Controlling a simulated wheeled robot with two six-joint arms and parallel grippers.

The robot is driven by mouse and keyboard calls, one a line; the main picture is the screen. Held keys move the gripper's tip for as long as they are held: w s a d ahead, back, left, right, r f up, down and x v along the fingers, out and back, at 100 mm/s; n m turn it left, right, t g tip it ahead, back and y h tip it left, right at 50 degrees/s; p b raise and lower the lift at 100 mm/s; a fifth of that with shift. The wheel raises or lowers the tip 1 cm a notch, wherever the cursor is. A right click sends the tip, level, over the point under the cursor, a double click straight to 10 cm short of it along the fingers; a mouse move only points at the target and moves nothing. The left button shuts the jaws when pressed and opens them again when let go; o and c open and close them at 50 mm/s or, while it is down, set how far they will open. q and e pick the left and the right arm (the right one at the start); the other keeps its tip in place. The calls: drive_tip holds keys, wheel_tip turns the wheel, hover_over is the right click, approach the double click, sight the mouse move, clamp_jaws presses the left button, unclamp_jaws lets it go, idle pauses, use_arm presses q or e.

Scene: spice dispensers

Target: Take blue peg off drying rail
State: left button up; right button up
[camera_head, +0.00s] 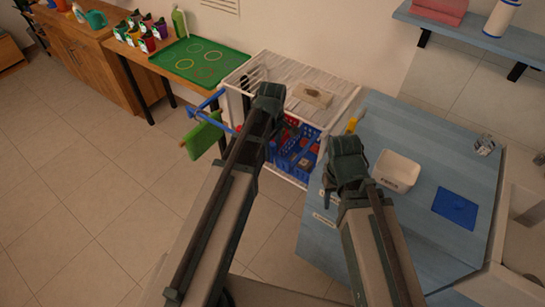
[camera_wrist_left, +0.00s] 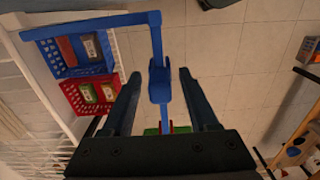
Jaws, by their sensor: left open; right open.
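In the left wrist view the blue drying rail (camera_wrist_left: 95,25) runs across the top and turns down between my fingers. A thicker blue piece on it, which looks like the blue peg (camera_wrist_left: 160,82), sits between the open fingers of my left gripper (camera_wrist_left: 157,76), with a gap on each side. In the head view the blue rail (camera_head: 209,101) sticks out left of the white rack, with a green cloth (camera_head: 203,136) hanging; I cannot make out the peg there. My left gripper (camera_head: 270,92) is near the rack. My right gripper (camera_head: 346,152) is open and empty by the blue counter.
The white rack (camera_head: 335,97) holds blue and red baskets (camera_head: 295,146); they also show in the left wrist view (camera_wrist_left: 75,55). A white tub (camera_head: 397,171) stands on the blue counter (camera_head: 425,145). A green tray (camera_head: 200,62) lies on the wooden table. The floor at left is clear.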

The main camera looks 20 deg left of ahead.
use_arm(q)
drive_tip(key=shift+c, duration=0.2)
drive_tip(key=c, duration=0.9)
drive_tip(key=shift+o, duration=0.2)
drive_tip(key=shift+r+p, duration=3.55)
drive_tip(key=shift+p, duration=0.05)
